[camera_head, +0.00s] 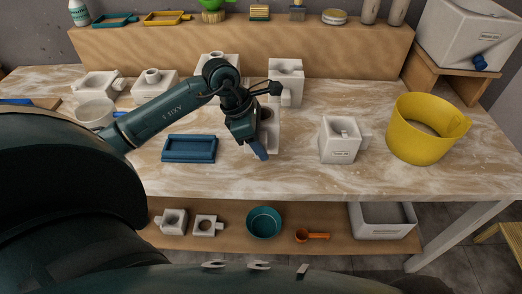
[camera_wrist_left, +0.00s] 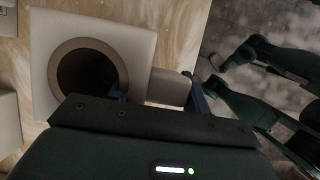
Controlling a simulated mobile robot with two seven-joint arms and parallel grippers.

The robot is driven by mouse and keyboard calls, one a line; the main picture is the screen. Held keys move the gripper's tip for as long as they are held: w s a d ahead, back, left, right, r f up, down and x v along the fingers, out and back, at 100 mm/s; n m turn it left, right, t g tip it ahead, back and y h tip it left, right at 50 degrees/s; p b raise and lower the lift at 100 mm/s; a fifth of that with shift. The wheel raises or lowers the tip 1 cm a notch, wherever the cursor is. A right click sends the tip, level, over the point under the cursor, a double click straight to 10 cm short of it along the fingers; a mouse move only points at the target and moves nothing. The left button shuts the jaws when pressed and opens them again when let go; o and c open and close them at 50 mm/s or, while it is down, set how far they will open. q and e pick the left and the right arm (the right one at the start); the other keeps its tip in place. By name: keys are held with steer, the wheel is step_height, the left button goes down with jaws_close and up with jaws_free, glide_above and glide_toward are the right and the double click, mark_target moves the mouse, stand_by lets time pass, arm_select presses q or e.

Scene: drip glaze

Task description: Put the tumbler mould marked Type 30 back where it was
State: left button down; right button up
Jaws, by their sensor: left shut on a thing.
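My left gripper (camera_head: 258,148) points down at the middle of the table in the head view. It is shut on the side block of a white mould (camera_head: 272,138), which is partly hidden behind the gripper. In the left wrist view this mould (camera_wrist_left: 138,45) shows a square top with a round dark opening, and the blue fingers sit at its block. No label shows on it. Another white mould (camera_head: 338,148) with a side block stands to the right; its front label is too small to read surely. My right gripper is not seen.
A blue tray (camera_head: 189,149) lies left of the gripper. A yellow bucket (camera_head: 425,130) stands at the right. Several white moulds (camera_head: 286,80) stand along the back, with a white bowl (camera_head: 95,112) at the left. The table's front strip is clear.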

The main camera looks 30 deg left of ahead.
arm_select(q)
step_height(320, 180, down, 4)
steer(key=shift+r, duration=0.25)
steer(key=shift+w, duration=0.1)
steer(key=shift+f, duration=0.15)
steer(key=c, duration=1.1)
jaws_free()
steer(key=shift+f, duration=0.1)
steer(key=o, duration=0.4)
steer(key=shift+o, duration=0.2)
